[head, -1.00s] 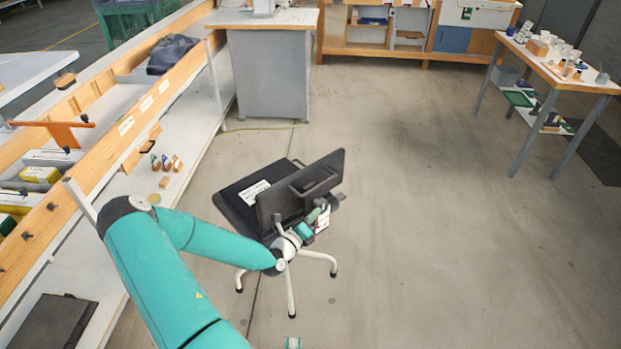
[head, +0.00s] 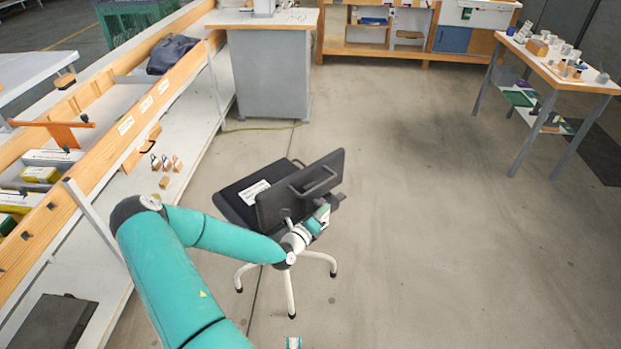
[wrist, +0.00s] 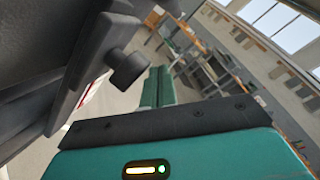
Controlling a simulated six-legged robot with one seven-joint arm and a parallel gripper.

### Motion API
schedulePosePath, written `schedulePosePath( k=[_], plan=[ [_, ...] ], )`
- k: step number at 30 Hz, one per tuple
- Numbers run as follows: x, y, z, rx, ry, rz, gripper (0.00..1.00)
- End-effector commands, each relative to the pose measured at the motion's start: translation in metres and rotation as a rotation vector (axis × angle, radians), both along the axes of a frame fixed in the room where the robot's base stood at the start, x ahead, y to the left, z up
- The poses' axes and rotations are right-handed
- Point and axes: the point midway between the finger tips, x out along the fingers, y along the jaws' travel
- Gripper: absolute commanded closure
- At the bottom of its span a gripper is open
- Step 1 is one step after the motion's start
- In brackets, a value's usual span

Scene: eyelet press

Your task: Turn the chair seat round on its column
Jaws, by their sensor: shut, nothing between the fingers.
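The chair has a black seat (head: 230,205) with a white label, a black backrest (head: 325,172) with a loop handle, and a white legged base (head: 291,295). The backrest stands on the seat's right side and leans right. My gripper (head: 323,213) is low at the backrest's right side, partly hidden by my wrist and the chair. In the wrist view its teal fingers (wrist: 157,88) lie together, with nothing between them. The backrest's dark underside and a dark knob (wrist: 128,68) are close on their left. I cannot tell whether the fingers touch the chair.
A long wooden-edged bench (head: 110,145) with trays and small parts runs along the left, close to the chair. A grey cabinet (head: 270,75) stands behind it. A small table (head: 560,75) with cups stands at the right. The floor right of the chair is open.

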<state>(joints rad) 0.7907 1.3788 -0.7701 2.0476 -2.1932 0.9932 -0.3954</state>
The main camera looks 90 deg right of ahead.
Motion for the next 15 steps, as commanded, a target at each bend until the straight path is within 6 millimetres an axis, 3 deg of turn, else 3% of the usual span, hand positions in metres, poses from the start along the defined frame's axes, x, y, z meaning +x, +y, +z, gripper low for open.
schedulePosePath(
  k=[15],
  plan=[
    [-0.0067,-0.0048,0.0001,0.0,0.0,0.0,1.0]
  ],
)
